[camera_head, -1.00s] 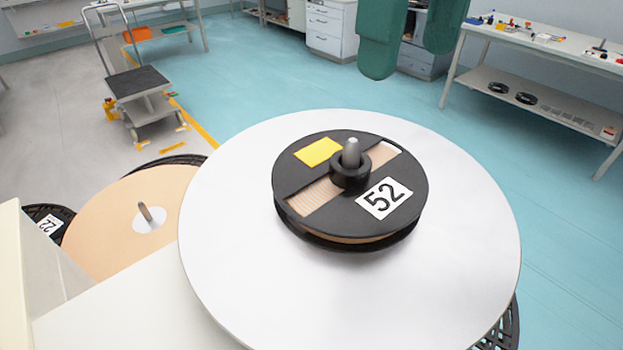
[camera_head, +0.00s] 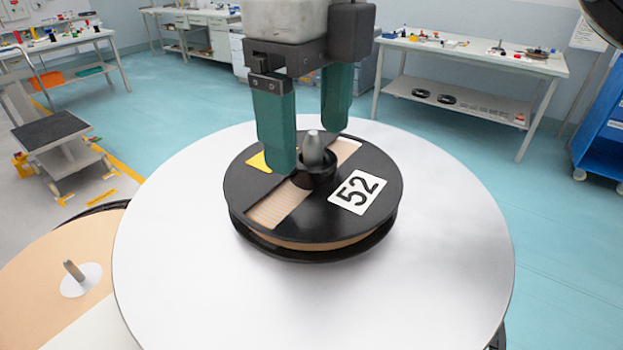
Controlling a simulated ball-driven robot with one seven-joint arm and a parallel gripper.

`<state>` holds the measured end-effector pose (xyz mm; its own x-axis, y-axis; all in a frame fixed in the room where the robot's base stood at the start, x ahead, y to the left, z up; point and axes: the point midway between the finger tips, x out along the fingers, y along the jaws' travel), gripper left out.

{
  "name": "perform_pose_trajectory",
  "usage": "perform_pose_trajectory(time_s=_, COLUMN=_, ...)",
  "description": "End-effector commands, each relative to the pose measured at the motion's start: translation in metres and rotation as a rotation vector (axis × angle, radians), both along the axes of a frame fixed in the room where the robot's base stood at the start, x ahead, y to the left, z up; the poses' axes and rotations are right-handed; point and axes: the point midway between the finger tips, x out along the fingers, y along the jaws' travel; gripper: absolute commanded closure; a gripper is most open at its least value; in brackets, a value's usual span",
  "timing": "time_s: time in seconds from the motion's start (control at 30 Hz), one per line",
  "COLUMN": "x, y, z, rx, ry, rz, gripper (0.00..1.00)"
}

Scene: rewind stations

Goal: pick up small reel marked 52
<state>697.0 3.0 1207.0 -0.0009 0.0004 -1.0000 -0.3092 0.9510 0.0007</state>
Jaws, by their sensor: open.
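The small reel marked 52 (camera_head: 299,222) lies flat on a round white platform (camera_head: 440,255). It is black with tan tape, a white label and a yellow patch. A grey pin (camera_head: 313,150) stands up through the black collar (camera_head: 326,181) at its centre. My gripper (camera_head: 308,150) is open, with two green fingers pointing down over the reel. The left finger is in front of the yellow patch, just left of the pin. The right finger is behind the pin and to its right, higher in the picture. I cannot tell whether either finger touches the reel.
A larger tan reel (camera_head: 60,240) with a pin stands at the lower left. A workbench (camera_head: 470,56) with small parts is at the back right, and a blue rack (camera_head: 603,130) is at the right edge. A cart (camera_head: 62,150) stands at the left.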

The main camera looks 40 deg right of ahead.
Motion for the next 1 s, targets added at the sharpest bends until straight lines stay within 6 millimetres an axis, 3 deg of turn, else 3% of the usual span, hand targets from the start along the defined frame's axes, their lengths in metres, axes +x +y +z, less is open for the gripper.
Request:
perform_pose_trajectory(time_s=0.17, x=0.000, y=-0.001, z=-0.012, rx=0.000, ry=0.001, rz=0.000, gripper=0.19)
perform_pose_trajectory(time_s=0.43, x=-0.001, y=-0.002, z=-0.049, rx=0.001, ry=0.001, rz=0.000, gripper=0.19)
perform_pose_trajectory(time_s=0.7, x=-0.001, y=-0.002, z=-0.052, rx=0.000, ry=-0.001, rz=0.000, gripper=0.20)
perform_pose_trajectory(time_s=1.0, x=-0.001, y=-0.002, z=-0.052, rx=0.000, ry=-0.001, rz=0.000, gripper=0.49)
